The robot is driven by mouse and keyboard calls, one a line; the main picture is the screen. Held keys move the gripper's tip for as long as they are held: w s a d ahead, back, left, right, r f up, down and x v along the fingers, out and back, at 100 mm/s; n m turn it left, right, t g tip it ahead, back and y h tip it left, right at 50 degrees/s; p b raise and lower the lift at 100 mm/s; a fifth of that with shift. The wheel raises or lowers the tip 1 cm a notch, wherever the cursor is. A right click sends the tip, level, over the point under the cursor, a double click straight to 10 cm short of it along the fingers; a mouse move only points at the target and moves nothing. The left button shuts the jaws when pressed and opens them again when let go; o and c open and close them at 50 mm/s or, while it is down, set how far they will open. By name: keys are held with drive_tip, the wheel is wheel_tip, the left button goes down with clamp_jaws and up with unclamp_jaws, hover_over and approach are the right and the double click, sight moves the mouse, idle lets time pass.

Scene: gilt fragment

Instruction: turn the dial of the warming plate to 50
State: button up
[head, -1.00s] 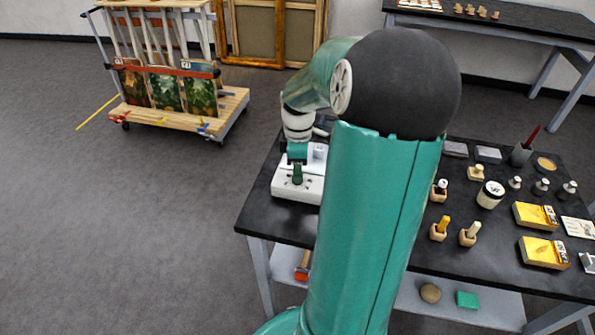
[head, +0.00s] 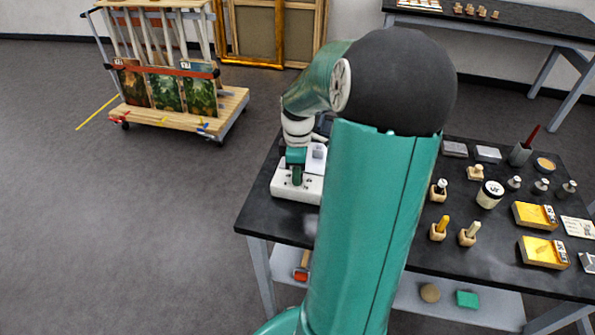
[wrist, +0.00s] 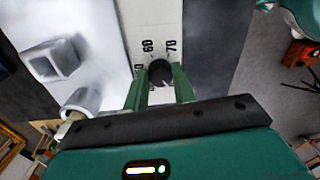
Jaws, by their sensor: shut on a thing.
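The warming plate (head: 284,185) is a white box at the left end of the black table. In the wrist view its white face (wrist: 152,18) shows the numbers 60 and 70, with another number partly hidden at the left. Its dial (wrist: 160,70) is a dark round knob below those numbers. My gripper (wrist: 162,82) has its two green fingers on either side of the dial and is shut on it. In the head view my gripper (head: 296,172) points down onto the plate. The dial's pointer and exact setting cannot be made out.
The black table (head: 405,245) holds yellow boxes (head: 535,215), a white jar (head: 490,194) and small bottles to the right. A grey block-like object (wrist: 55,60) lies left of the dial in the wrist view. A wooden cart (head: 180,110) stands back left on open floor.

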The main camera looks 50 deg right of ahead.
drive_tip(key=m, duration=1.3)
drive_tip(key=shift+a+m+t, duration=0.1)
drive_tip(key=shift+m+t, duration=0.2)
drive_tip(key=shift+t, duration=0.1)
drive_tip(key=m, duration=1.1)
drive_tip(key=shift+m+h, duration=0.3)
drive_tip(key=shift+s, duration=0.1)
drive_tip(key=o, duration=0.7)
